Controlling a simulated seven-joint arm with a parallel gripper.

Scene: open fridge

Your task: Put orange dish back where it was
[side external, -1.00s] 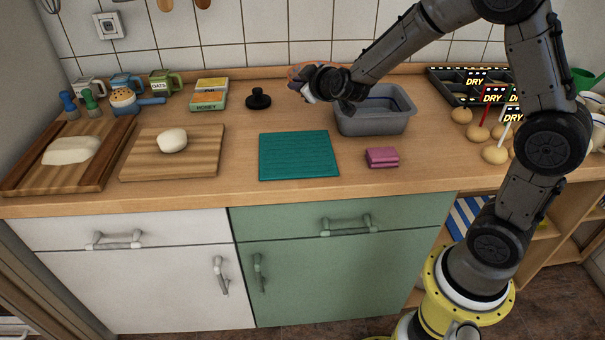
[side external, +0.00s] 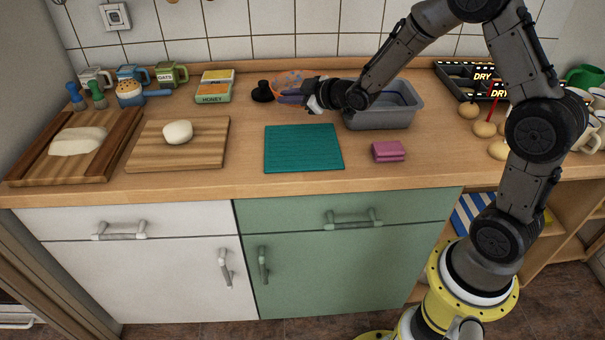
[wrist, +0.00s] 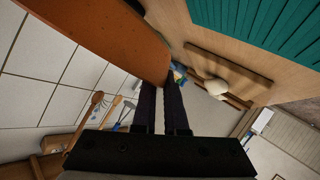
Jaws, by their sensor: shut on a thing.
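The orange dish (side external: 289,78) is at the back of the counter in the side external view, partly hidden behind my gripper. My gripper (side external: 285,97) is shut on it, low over the counter, just right of the small black round stand (side external: 262,92). In the wrist view the dish (wrist: 105,28) is a large orange shape beyond the two dark fingers of my gripper (wrist: 160,95), by their tips. I cannot tell whether the dish touches the counter.
A grey basin (side external: 380,119) stands under my wrist. A teal mat (side external: 303,148) and a pink sponge (side external: 388,151) lie in front. The honey box (side external: 215,86) stands left of the black stand. The tiled wall (side external: 260,25) is close behind.

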